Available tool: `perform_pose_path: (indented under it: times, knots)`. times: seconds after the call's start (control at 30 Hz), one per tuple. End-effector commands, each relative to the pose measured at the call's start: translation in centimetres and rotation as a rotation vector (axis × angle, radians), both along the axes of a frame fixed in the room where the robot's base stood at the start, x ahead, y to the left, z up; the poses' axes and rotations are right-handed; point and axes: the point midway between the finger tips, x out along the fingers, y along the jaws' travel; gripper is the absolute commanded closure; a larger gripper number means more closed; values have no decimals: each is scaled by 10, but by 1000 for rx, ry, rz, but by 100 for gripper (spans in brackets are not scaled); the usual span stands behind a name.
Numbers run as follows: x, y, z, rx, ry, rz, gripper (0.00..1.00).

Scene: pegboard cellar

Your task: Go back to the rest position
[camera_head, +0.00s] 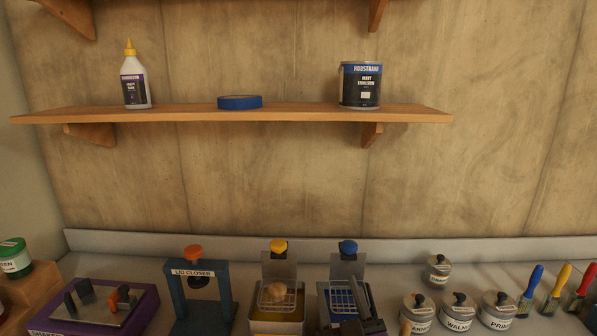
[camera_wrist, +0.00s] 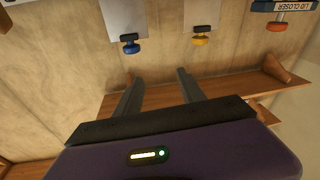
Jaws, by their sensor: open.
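My gripper (camera_wrist: 158,88) shows in the wrist view with its two grey fingers apart. Nothing is between them, only the wooden wall and a shelf behind. The wrist picture is upside down, with the bench items at its top. In the head view, a dark grey shape at the bottom edge, in front of the blue-knobbed station (camera_head: 348,247), may be part of my gripper; I cannot tell.
A wall shelf (camera_head: 200,115) holds a glue bottle (camera_head: 135,88), blue tape (camera_head: 240,102) and a paint can (camera_head: 360,85). On the bench stand a lid closer (camera_head: 192,272), a yellow-knobbed station (camera_head: 278,246), several lidded tins (camera_head: 458,312) and coloured-handled tools (camera_head: 556,285).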

Motion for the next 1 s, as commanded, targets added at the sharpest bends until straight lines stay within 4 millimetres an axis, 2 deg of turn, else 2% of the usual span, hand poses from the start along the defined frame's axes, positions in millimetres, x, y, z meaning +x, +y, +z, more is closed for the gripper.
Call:
perform_pose_path:
  times: [0.03, 0.1, 0.4, 0.77, 1.0]
  knots:
    - [-18, -10, -16, -24, -7, 14, 53]
    - [-43, -18, -30, -46, -23, 39, 53]
    - [-158, -54, -76, -80, -43, 109, 53]
    - [-292, -90, -108, -3, 47, 92, 53]
    - [-370, -109, -133, 84, 209, 10, 53]
